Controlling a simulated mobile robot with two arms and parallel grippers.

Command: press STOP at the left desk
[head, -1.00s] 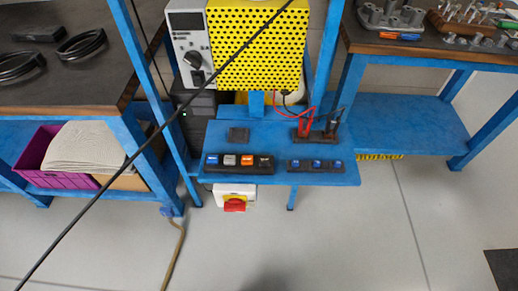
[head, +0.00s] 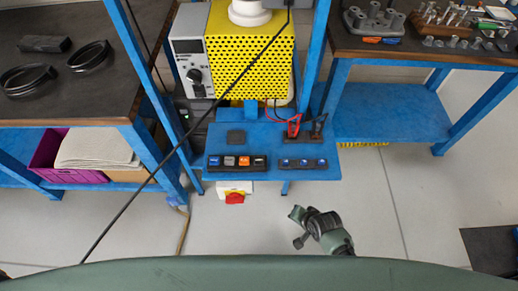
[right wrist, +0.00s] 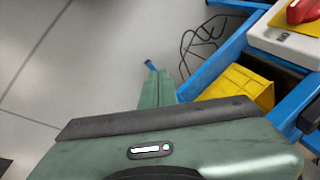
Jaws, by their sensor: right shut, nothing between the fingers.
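A black strip (head: 212,168) of blue, grey, orange and black buttons lies along the front left edge of the small blue desk (head: 262,137). Their lettering is too small to read, so I cannot tell which is STOP. A second strip (head: 303,168) with three blue buttons lies to its right. My right gripper (head: 296,213) is over the floor in front of the desk, apart from both strips. It is shut and empty; its green finger part also shows in the right wrist view (right wrist: 153,88). My left gripper is out of view.
A red switch (head: 234,197) on a white box hangs under the desk's front; it also shows in the right wrist view (right wrist: 303,10). Red and black leads (head: 295,126) stand on the desk. A yellow perforated guard (head: 250,60) is behind. The floor in front is clear.

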